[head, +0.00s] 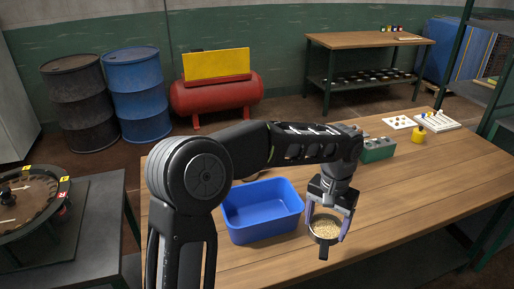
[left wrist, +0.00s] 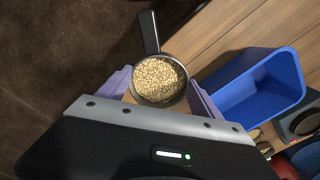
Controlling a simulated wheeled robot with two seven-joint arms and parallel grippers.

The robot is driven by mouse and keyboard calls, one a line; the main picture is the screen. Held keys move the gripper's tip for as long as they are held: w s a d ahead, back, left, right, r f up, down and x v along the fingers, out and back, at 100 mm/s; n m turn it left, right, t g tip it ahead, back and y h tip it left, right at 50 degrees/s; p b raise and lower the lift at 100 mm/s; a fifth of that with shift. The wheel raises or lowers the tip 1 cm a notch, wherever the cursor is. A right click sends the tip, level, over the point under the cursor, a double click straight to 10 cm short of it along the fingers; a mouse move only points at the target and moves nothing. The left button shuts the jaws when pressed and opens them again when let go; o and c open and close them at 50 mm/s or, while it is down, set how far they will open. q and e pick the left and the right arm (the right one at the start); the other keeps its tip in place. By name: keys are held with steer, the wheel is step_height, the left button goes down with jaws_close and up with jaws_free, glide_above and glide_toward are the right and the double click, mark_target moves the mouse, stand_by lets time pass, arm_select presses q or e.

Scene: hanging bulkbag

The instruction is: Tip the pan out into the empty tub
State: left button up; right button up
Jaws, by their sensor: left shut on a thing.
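The pan (head: 325,230) is a small round dark vessel filled with tan grains, with a short black handle. My left gripper (head: 328,222) is shut on the pan, with one finger on either side of it. In the left wrist view the pan (left wrist: 159,80) sits between the fingers, its handle pointing up in the picture, and the grains (left wrist: 158,78) lie inside. The blue tub (head: 262,212) stands on the wooden table, left of the pan in the head view, and looks empty. It also shows in the left wrist view (left wrist: 262,92). My right gripper is not seen.
The wooden table (head: 436,172) has free room on the right. A green block with holes (head: 377,150), a yellow weight-like object (head: 418,135) and white trays (head: 436,120) stand toward the back. A grey bench with a round device (head: 28,203) is at left.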

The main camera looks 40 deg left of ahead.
arm_select(q)
steer(key=shift+s, duration=0.1)
steer(key=shift+a+r, duration=0.1)
steer(key=shift+w+a+r, duration=0.1)
steer(key=shift+w+a, duration=0.15)
steer(key=w+a+r+m+p, duration=0.2)
steer(key=a+m+p, duration=0.1)
steer(key=a+m, duration=0.3)
steer(key=w+a+r+m+p, duration=0.2)
steer(key=a+r+m, duration=0.1)
steer(key=a+m, duration=0.4)
steer(key=w+a+r+m+p, duration=0.2)
steer(key=a+m+p, duration=0.1)
steer(key=a+m, duration=0.4)
steer(key=a, duration=0.3)
steer(key=shift+w+a+r+p, duration=0.25)
steer(key=shift+w+r+p, duration=0.05)
steer(key=shift+f, duration=0.1)
